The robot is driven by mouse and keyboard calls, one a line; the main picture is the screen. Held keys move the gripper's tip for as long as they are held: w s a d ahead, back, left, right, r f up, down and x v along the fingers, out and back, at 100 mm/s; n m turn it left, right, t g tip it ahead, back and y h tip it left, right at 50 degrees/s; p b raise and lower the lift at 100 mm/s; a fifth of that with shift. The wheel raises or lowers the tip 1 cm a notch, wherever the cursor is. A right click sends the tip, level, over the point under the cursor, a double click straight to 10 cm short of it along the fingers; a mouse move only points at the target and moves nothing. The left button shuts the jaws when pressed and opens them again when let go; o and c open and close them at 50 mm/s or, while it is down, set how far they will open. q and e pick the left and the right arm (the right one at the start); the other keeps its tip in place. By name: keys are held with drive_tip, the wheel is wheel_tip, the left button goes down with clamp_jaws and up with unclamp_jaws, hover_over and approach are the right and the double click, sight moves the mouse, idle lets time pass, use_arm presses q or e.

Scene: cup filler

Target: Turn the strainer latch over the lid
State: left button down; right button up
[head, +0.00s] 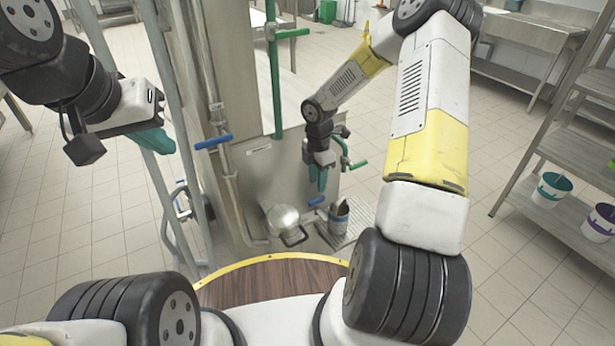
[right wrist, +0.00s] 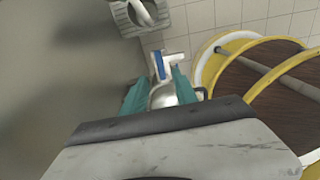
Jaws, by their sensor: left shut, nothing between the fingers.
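The strainer has a round silver lid (head: 284,218) low beside the steel column in the head view. A dark loop (head: 295,237) at its front may be the latch; I cannot tell. My right gripper (head: 319,186) points down above and right of the lid. In the right wrist view its teal fingers (right wrist: 163,76) stand apart, with the silver lid (right wrist: 164,98) showing between and beyond them. A blue handle (right wrist: 158,65) shows near the fingertips; whether they touch it is unclear. My left gripper (head: 160,143) is shut and empty, far left of the strainer.
A grey pail (head: 339,214) stands on a drain grate (head: 352,236) right of the strainer. Pipes with a blue handle (head: 213,142) and a green handle (head: 291,33) run up the column. A shelf (head: 563,209) with buckets stands right. The tiled floor between is clear.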

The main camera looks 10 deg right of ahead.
sight(317, 199)
wheel_tip(317, 199, down, 7)
drive_tip(key=shift+f, duration=0.1)
idle(0.3)
drive_tip(key=shift+c, duration=0.2)
clamp_jaws()
